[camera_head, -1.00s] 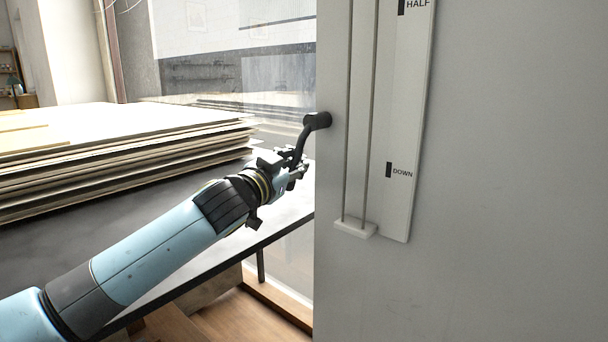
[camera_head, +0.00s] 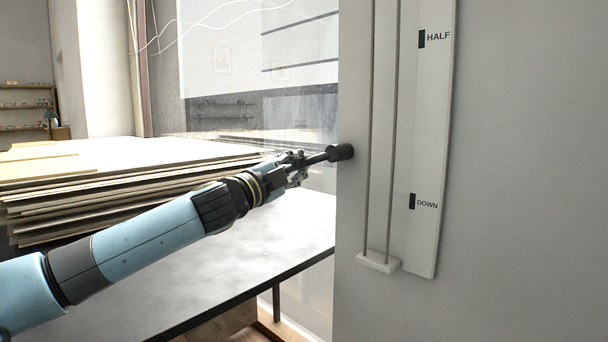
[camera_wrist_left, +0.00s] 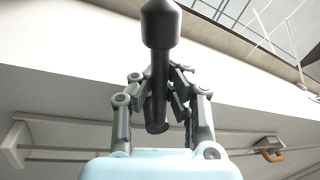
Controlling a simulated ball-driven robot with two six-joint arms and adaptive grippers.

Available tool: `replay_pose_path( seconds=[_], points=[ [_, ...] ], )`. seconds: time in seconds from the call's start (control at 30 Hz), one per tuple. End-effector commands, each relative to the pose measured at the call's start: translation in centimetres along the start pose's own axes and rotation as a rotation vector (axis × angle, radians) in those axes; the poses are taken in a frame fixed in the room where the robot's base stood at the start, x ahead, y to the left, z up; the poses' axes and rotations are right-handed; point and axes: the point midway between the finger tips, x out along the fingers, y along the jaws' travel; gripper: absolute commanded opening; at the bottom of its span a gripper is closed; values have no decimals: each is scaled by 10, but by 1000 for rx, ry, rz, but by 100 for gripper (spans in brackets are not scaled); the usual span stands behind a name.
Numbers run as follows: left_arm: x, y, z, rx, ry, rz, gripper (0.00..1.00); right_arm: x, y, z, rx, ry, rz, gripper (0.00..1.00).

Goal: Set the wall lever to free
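The wall lever is a dark arm with a thick round hub (camera_head: 340,152) at the left edge of the grey wall panel. Its rod (camera_head: 318,158) points left and slightly down, close to level. In the left wrist view the hub (camera_wrist_left: 160,25) is at top centre, and the rod runs down between my fingers. My left gripper (camera_head: 297,166) is at the rod's outer end. In the left wrist view its fingers (camera_wrist_left: 156,90) close in on both sides of the rod. No "free" mark shows. My right gripper is not in view.
A white scale board (camera_head: 432,130) marked HALF and DOWN, with two vertical rods (camera_head: 380,130), is on the panel right of the lever. A stack of boards (camera_head: 120,180) lies on the dark-edged table (camera_head: 260,250) behind my left arm. A brown-handled piece (camera_wrist_left: 270,150) shows in the wrist view.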

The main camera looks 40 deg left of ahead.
Motion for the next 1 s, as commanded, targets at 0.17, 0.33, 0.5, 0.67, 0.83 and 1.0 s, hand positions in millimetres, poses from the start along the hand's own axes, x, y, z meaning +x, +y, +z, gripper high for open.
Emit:
replay_pose_path(
  seconds=[0.17, 0.33, 0.5, 0.67, 0.83, 1.0],
  points=[
    [-1, -2, 2, 73, 9, 7, 0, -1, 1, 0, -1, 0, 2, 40],
    [0, -4, 2, 105, 17, 7, 0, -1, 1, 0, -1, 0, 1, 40],
    [0, -5, 1, 114, 19, 6, 0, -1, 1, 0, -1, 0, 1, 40],
    [0, -5, 1, 114, 19, 6, 0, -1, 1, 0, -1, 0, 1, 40],
    [0, -5, 1, 113, 20, 6, 9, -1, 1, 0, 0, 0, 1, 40],
    [1, -6, 0, 110, 20, 4, 31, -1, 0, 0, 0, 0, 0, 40]
  ],
)
